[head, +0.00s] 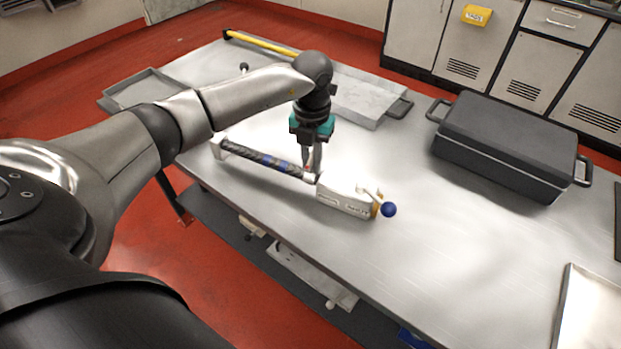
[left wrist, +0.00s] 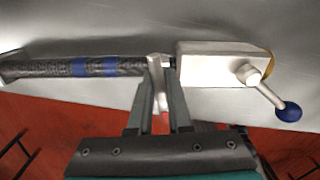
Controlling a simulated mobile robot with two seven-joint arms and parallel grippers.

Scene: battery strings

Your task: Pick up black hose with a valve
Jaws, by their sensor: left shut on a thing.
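The black hose (head: 255,157) is braided, with blue bands and a pale fitting at its left end. At its right end is a pale rectangular valve block (head: 345,197) with a lever ending in a blue ball (head: 389,210). In the left wrist view the hose (left wrist: 90,70) runs left and the valve block (left wrist: 215,63) sits right. My left gripper (head: 312,174) points down, its fingers shut around the narrow pale neck between hose and valve block. Whether the hose rests on the table or hangs just above it, I cannot tell. My right gripper is not in view.
The hose is over a steel table (head: 450,240). A large dark lidded case (head: 510,140) stands right. A shallow metal tray (head: 362,100) and a yellow bar (head: 262,43) lie behind; another tray (head: 585,310) is at the right front. The table's middle right is clear.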

